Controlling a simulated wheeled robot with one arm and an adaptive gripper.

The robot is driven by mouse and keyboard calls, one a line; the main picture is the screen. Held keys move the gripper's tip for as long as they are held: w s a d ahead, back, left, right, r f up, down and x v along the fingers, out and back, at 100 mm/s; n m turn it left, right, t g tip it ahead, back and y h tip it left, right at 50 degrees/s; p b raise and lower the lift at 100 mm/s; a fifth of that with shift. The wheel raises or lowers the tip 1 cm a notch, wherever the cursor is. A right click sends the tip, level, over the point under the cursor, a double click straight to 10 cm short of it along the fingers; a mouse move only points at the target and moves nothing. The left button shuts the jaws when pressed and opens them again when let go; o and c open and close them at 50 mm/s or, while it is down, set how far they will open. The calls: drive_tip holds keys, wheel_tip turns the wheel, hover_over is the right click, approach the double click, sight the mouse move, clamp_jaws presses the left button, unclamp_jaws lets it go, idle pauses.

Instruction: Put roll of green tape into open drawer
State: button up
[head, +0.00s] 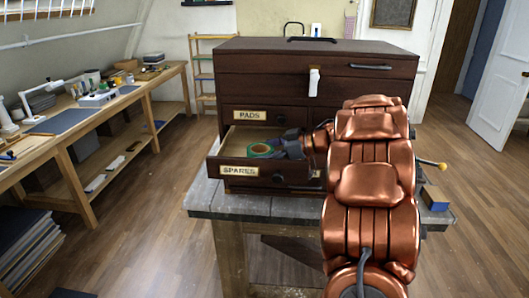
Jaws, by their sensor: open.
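The roll of green tape (260,149) shows within the outline of the open drawer marked SPARES (238,171), just behind its front panel. Whether it rests on the drawer's bottom is hard to tell. My gripper (276,149) comes in from the right over the drawer, with its dark fingers open and close against the right side of the roll. The fingertips are small and partly hidden, so I cannot tell whether they touch the tape. My copper-coloured arm hides the right part of the cabinet front.
The dark wooden cabinet (262,88) stands on a grey-topped bench (203,196). A drawer marked PADS (268,115) above is shut. A blue block (434,197) lies at the bench's right edge. A long workbench (60,130) runs along the left wall, with open floor between.

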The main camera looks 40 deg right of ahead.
drive_tip(key=shift+r, duration=0.15)
drive_tip(key=shift+s+d+r, duration=0.1)
drive_tip(key=shift+s+d, duration=0.05)
drive_tip(key=b+v, duration=0.2)
drive_tip(key=v, duration=0.9)
drive_tip(key=shift+s+d+r, duration=0.1)
drive_tip(key=shift+s, duration=0.15)
